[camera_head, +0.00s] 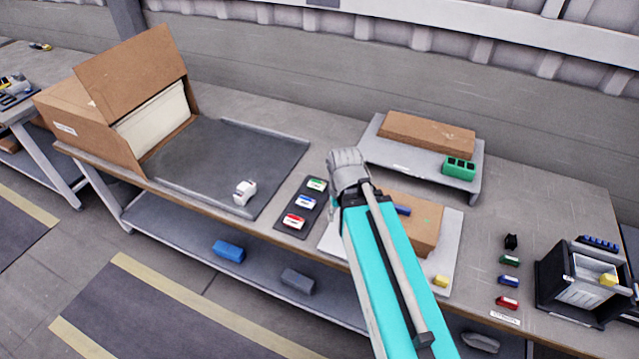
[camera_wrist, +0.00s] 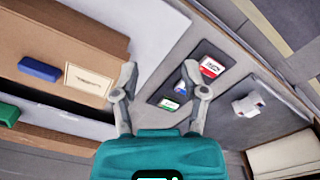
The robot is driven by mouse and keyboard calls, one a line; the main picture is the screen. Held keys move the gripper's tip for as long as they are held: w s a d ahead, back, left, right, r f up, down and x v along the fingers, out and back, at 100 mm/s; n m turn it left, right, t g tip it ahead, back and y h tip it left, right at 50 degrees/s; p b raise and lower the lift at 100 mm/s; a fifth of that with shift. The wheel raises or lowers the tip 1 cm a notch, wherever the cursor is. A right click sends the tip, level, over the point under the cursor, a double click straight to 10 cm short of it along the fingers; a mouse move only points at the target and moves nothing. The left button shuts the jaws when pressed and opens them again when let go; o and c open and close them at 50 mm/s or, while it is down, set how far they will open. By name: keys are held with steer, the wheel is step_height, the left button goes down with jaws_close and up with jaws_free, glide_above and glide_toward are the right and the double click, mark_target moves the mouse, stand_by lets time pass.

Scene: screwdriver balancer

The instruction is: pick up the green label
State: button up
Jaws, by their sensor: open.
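The green label (camera_head: 317,184) lies at the far end of a small dark tray (camera_head: 281,228), in a row with a blue label (camera_head: 305,202) and a red label (camera_head: 293,221). In the wrist view the green label (camera_wrist: 169,105) shows between the two fingers of my gripper (camera_wrist: 165,83), beyond them. The blue label (camera_wrist: 181,87) is partly covered by the right finger. My gripper is open, with nothing between its fingers, and apart from the label.
A cardboard box (camera_head: 425,133) and a green block (camera_head: 459,168) rest on a raised grey shelf right of the tray. Another cardboard box (camera_head: 428,241) lies behind my arm. A white device (camera_head: 245,192) sits on the dark mat (camera_head: 220,150) to the left.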

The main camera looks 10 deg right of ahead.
steer(key=shift+a, duration=0.25)
steer(key=o, duration=0.4)
steer(key=shift+w, duration=0.3)
steer(key=shift+o, duration=1)
steer(key=w+f+m+b, duration=0.2)
steer(key=w+m, duration=0.1)
steer(key=w, duration=1.1)
steer(key=w+f+m+b, duration=0.1)
steer(key=w+m, duration=0.3)
steer(key=w, duration=1)
steer(key=shift+w+a+f+b, duration=0.15)
steer(key=shift+a+f+b, duration=0.2)
steer(key=b, duration=0.9)
glide_above(317, 185)
step_height(317, 185, down, 9)
steer(key=shift+r, duration=0.2)
steer(key=shift+f, duration=0.15)
